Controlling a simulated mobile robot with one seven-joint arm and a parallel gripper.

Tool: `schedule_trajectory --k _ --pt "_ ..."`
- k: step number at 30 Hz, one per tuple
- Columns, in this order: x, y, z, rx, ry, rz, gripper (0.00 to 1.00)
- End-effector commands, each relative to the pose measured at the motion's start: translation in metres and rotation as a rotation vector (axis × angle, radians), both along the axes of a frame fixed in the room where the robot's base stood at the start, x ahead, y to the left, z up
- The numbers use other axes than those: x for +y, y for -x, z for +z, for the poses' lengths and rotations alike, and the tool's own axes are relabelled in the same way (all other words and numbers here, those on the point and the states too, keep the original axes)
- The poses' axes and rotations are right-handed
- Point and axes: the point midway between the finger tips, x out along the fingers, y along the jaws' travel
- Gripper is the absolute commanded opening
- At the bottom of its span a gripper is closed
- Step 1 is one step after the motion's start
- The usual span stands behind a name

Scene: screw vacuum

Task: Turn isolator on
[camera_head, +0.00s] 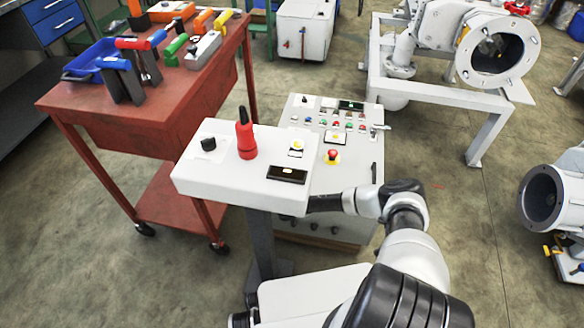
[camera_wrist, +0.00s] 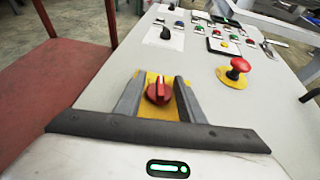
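The isolator appears to be a red rotary knob (camera_wrist: 158,91) on a yellow plate (camera_wrist: 152,76), on the grey control panel (camera_wrist: 210,70) in the wrist view. My gripper (camera_wrist: 159,80) is open, with one finger on each side of the knob. Small gaps show between the fingers and the knob. The knob's grip ridge points roughly along the fingers. In the head view the control cabinet (camera_head: 352,190) stands at the centre. There the red knob and my gripper are hidden behind a white panel.
A red mushroom button (camera_wrist: 238,66) stands up to the right of my gripper. A black rotary switch (camera_wrist: 165,33) and several lamps and buttons lie farther back on the panel. A red tool cart (camera_head: 150,130) stands close on the left. Open floor (camera_head: 450,200) lies to the right.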

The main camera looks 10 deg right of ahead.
Motion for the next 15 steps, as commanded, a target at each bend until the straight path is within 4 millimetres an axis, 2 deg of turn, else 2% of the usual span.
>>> schedule_trajectory --k 5,15 --pt "0.001 0.005 0.006 -0.002 0.001 0.000 0.36" --pt "0.015 0.054 0.027 0.001 0.000 0.001 0.36"
